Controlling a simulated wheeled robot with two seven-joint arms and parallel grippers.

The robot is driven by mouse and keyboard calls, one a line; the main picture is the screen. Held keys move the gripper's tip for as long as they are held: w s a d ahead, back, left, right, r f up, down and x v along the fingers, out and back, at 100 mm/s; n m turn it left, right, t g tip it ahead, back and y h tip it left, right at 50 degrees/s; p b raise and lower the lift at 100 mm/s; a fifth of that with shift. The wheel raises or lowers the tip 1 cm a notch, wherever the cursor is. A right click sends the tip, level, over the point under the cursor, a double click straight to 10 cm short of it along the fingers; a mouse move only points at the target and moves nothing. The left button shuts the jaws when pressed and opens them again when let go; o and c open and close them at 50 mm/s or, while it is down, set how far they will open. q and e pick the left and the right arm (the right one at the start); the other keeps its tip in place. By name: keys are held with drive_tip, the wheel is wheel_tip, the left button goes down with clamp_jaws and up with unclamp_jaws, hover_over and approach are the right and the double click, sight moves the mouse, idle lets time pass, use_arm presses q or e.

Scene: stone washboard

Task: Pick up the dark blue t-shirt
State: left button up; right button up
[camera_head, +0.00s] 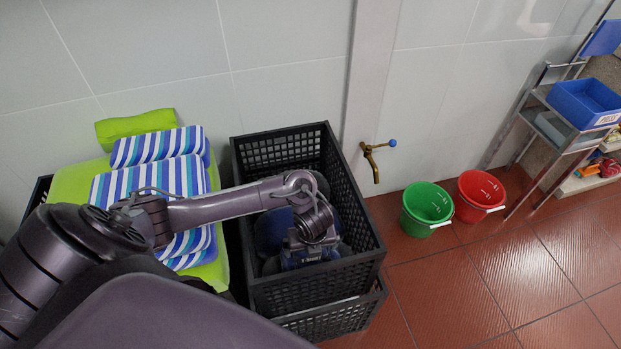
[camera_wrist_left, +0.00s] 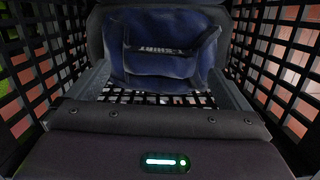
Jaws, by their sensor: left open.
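The dark blue t-shirt (camera_head: 320,255) lies folded in the black plastic crate (camera_head: 350,165), partly hidden under my wrist in the head view. In the left wrist view the dark blue t-shirt (camera_wrist_left: 165,62) lies ahead with a lettered front flap. My left gripper (camera_wrist_left: 158,88) is open inside the crate, with one finger on each side of the shirt's near part. Whether the fingers touch the cloth is unclear. In the head view my left gripper (camera_head: 312,240) points down into the crate. My right gripper is not in view.
Latticed crate walls stand close on both sides of my gripper. Blue-striped folded cloths (camera_head: 150,185) and green cloth (camera_head: 135,125) lie left of the crate. A brass tap (camera_head: 373,160), green bucket (camera_head: 427,205), red bucket (camera_head: 480,193) and shelf rack (camera_head: 555,125) are to the right.

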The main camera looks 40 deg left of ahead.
use_arm(q)
drive_tip(key=shift+w+a+f, duration=0.15)
drive_tip(key=shift+f, duration=0.8)
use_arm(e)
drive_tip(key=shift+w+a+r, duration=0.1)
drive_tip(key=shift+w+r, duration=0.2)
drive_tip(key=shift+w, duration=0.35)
use_arm(q)
drive_tip(key=shift+c, duration=0.3)
drive_tip(key=c, duration=1.4)
drive_tip(key=shift+r, duration=0.15)
